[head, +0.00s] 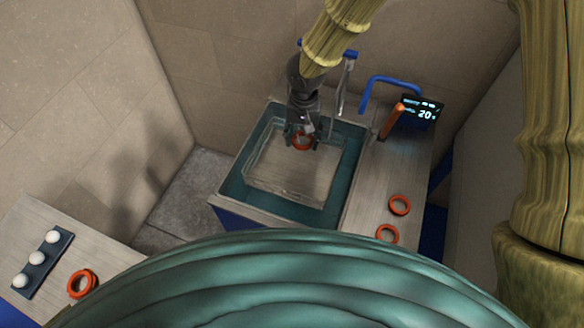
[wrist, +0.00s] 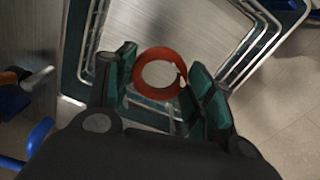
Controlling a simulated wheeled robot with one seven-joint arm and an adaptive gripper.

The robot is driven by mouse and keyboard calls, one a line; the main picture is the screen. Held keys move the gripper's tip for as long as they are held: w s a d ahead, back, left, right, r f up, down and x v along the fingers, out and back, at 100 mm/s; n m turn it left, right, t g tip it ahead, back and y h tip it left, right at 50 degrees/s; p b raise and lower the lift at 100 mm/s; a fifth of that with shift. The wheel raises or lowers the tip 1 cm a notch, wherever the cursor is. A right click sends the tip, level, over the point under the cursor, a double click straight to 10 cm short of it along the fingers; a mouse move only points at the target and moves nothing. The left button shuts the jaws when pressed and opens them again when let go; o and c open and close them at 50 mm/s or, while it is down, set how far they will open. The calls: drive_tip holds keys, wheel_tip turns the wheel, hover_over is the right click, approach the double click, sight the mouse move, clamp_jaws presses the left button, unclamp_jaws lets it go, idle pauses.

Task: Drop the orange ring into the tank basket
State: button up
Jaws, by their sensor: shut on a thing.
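My gripper (head: 302,132) is above the tank basket in the head view, pointing down. It is shut on the orange ring (head: 303,143). In the wrist view the ring (wrist: 160,74) sits between the two green-padded fingers, and the basket's wire rim (wrist: 92,40) shows beyond it. The tank (head: 230,185) is a square steel basin with a teal inner edge, and the basket (head: 290,190) is a clear-looking wire frame inside it. The ring appears over the basket's far part; its exact height above the basket is hard to tell.
Two orange rings (head: 400,205) (head: 387,234) lie on the steel counter right of the tank. A blue handle (head: 385,79), an orange-handled part (head: 391,121) and a display (head: 421,112) stand behind them.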

drive_tip(key=shift+w+f, duration=0.25)
drive_tip(key=o, duration=0.9)
drive_tip(key=shift+s+r, duration=0.15)
drive_tip(key=shift+s, duration=0.05)
drive_tip(key=shift+c, duration=0.2)
drive_tip(key=shift+o, duration=0.5)
drive_tip(key=shift+w, duration=0.1)
wheel_tip(320, 180, up, 12)
